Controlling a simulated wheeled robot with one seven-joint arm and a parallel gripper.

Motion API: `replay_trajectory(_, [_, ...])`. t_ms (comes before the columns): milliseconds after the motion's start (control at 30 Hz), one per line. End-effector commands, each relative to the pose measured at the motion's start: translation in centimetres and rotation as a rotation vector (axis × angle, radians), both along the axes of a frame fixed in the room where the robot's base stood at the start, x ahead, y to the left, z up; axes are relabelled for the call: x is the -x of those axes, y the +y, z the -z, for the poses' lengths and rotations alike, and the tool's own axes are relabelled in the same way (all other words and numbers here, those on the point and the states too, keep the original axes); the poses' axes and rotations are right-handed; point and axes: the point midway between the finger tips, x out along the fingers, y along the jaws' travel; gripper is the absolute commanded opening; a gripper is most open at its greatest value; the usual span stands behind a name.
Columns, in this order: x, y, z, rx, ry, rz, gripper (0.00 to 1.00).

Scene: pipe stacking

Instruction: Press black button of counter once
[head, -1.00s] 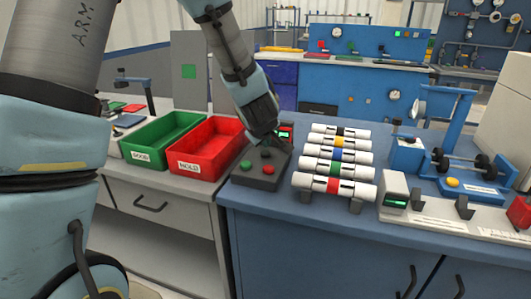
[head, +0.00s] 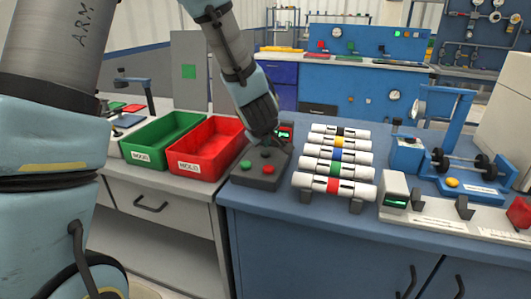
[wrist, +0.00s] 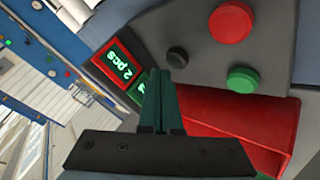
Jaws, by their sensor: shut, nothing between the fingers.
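The counter (head: 262,180) is a dark sloped box on the blue bench. In the wrist view, its black button (wrist: 177,57) is between the lit display (wrist: 121,62) and the larger red button (wrist: 230,22) and green button (wrist: 243,80). The display reads "2 pcs". My gripper (wrist: 165,75) is shut and empty, its tips pointing at the counter close to the black button and the display. I cannot tell whether the tips touch the counter. In the head view my gripper (head: 268,138) is over the counter's back part and hides some of it.
A red bin (head: 205,165) and a green bin (head: 150,155) stand left of the counter. A rack of white pipes with coloured bands (head: 333,168) stands close on its right. Further right are a blue fixture (head: 460,150) and a small device with a display (head: 396,192).

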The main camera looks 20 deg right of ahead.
Motion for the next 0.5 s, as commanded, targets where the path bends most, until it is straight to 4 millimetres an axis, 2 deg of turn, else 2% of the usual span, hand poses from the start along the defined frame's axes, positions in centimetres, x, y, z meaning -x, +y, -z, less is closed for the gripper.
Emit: replay_trajectory(500, [0.01, 0.0, 0.89, 0.0, 0.0, 0.0, 0.0])
